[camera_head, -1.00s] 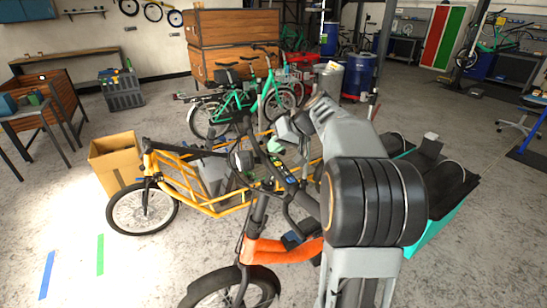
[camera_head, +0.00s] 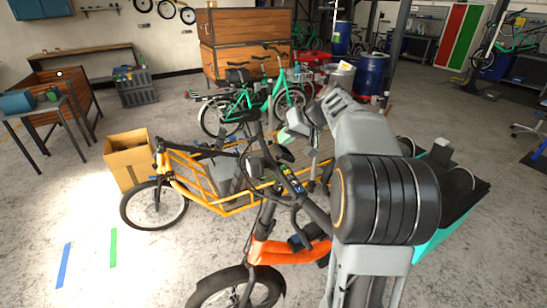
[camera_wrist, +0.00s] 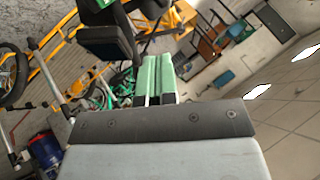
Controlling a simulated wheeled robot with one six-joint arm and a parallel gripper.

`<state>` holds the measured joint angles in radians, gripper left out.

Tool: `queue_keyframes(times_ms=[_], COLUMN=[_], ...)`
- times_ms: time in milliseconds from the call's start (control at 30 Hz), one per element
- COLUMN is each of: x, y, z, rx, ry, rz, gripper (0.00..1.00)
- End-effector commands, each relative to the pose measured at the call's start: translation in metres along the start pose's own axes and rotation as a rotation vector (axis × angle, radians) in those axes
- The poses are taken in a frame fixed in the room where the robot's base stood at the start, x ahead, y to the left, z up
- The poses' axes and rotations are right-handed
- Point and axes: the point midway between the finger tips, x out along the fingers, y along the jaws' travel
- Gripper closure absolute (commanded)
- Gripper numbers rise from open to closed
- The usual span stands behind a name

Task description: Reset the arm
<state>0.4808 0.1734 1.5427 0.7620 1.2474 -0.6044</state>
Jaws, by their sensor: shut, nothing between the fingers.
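My grey arm with its black ribbed joint rises at the right of the head view, in front of the orange-framed bike, and bends over toward the left. My gripper (camera_head: 284,137), with pale green fingers, is small there and hangs in the air near the handlebars (camera_head: 290,180). In the wrist view the green fingers (camera_wrist: 158,78) lie side by side, shut and empty. Whether any part of my arm touches the bike cannot be told.
The orange bike (camera_head: 290,252) stands close in front of me. Beyond it are a yellow cargo bike (camera_head: 235,205), a cardboard box (camera_head: 128,160) and a green bike (camera_head: 240,103). A teal cargo box (camera_head: 440,228) lies at right.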

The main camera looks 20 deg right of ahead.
Motion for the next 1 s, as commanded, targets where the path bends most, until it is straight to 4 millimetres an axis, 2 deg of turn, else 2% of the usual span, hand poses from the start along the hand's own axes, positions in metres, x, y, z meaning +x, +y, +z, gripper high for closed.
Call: queue_keyframes(times_ms=[200, 267, 367, 500, 700, 833, 1000], x=[0.000, 0.003, 0.010, 0.018, 0.024, 0.026, 0.029], y=[0.000, -0.009, -0.031, -0.057, -0.065, -0.061, -0.056], z=[0.000, 0.010, 0.045, 0.116, 0.205, 0.244, 0.267], rx=[0.000, 0.001, 0.002, -0.015, -0.081, -0.125, -0.157], ry=[0.000, -0.020, -0.077, -0.153, -0.190, -0.188, -0.180], rz=[0.000, 0.018, 0.089, 0.232, 0.407, 0.476, 0.517], gripper=[1.00, 1.00, 1.00, 1.00, 1.00, 1.00, 1.00])
